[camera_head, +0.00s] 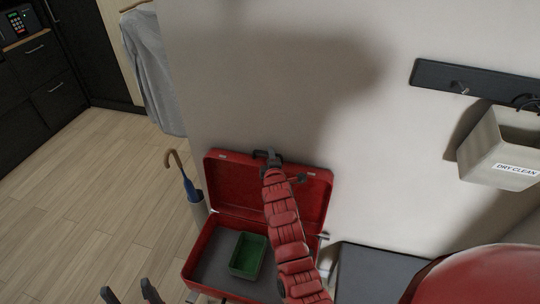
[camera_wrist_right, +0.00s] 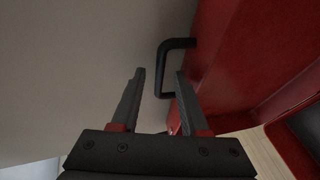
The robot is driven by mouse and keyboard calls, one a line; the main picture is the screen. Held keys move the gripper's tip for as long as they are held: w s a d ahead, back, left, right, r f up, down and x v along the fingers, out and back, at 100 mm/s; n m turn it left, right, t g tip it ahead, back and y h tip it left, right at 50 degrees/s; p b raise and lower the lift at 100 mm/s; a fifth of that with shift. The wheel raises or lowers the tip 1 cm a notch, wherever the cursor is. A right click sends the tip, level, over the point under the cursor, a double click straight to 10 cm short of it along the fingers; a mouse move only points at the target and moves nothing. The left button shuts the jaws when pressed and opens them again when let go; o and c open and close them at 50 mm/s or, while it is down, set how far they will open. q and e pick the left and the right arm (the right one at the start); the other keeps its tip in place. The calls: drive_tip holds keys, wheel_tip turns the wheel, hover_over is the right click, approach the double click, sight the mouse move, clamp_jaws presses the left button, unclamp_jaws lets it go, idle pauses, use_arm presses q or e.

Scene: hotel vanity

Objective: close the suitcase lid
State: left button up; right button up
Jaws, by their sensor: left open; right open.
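The red suitcase stands open against the wall in the head view, its lid (camera_head: 228,180) raised and leaning back and its base (camera_head: 202,262) flat with a grey lining. A green box (camera_head: 248,256) lies in the base. My right arm crosses in front of the lid. In the right wrist view my right gripper (camera_wrist_right: 160,74) is open, its fingertips close to the lid's dark handle (camera_wrist_right: 178,43), which is not gripped. The red lid (camera_wrist_right: 235,60) fills the right side there. My left gripper (camera_head: 130,292) is open at the bottom left of the head view, away from the suitcase, partly cut off.
A dry-clean bin (camera_head: 490,150) hangs on the wall. The wooden floor (camera_head: 100,200) at the left is clear.

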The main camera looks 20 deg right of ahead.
drive_tip(key=shift+w+f, duration=0.1)
drive_tip(key=shift+w, duration=0.3)
clamp_jaws()
idle(1.3)
